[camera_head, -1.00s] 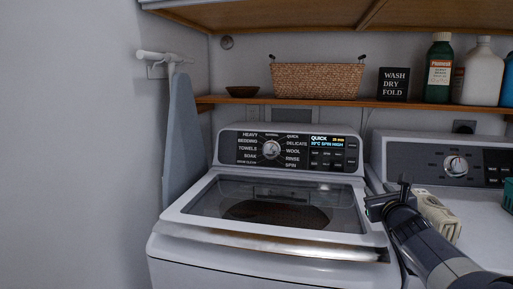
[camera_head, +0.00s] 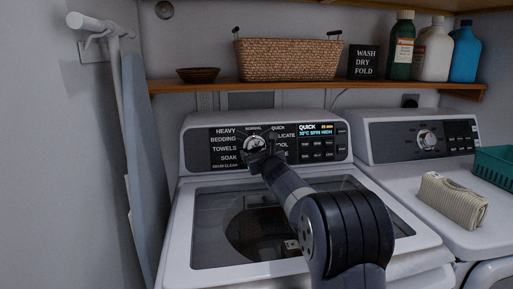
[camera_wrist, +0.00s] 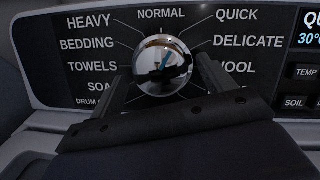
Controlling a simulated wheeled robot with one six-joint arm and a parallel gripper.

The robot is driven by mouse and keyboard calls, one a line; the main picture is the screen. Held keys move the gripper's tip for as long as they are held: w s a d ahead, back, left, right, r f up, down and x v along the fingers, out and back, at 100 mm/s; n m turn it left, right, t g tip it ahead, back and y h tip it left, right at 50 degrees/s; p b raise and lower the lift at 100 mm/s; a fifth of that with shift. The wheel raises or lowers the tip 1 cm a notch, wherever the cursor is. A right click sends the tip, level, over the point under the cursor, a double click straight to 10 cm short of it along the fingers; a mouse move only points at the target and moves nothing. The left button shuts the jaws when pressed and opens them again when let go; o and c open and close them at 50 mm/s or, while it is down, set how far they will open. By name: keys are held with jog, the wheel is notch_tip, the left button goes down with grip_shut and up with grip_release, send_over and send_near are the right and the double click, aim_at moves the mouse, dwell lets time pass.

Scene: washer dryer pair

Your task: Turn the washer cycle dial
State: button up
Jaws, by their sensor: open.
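The washer (camera_head: 185,215) stands in front of me with its lid shut. Its cycle dial (camera_wrist: 163,65) is a round chrome knob with a blue mark pointing up and a little right, between NORMAL and QUICK. In the head view the dial (camera_head: 255,143) is partly covered by my gripper. My gripper (camera_wrist: 160,72) is open, its two fingers on either side of the dial's lower half. I cannot tell whether the fingers touch it. My gripper (camera_head: 262,158) and arm reach over the washer lid in the head view. The display (camera_head: 320,130) reads QUICK, 30°C, SPIN HIGH.
The dryer (camera_head: 385,165) stands to the right with a folded towel (camera_head: 452,200) and a green basket (camera_head: 495,165) on top. A shelf (camera_head: 215,87) above holds a wicker basket (camera_head: 288,60), a sign and bottles. An ironing board (camera_head: 143,165) hangs at left.

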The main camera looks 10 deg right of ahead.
jog(key=shift+w, duration=0.4)
jog(key=shift+c, duration=0.6)
jog(key=c, duration=0.9)
jog(key=shift+o, duration=0.2)
jog(key=shift+d+r+n+p, duration=0.1)
jog(key=shift+n+p, duration=0.2)
jog(key=shift+n, duration=0.2)
jog(key=shift+n+g+y+p, duration=0.35)
jog(key=shift+n+y, duration=0.25)
jog(key=shift+n, duration=0.5)
jog(key=shift+d+n+g+y+p, duration=0.1)
jog(key=shift+n+g+y+p, duration=0.4)
jog(key=shift+n, duration=1.4)
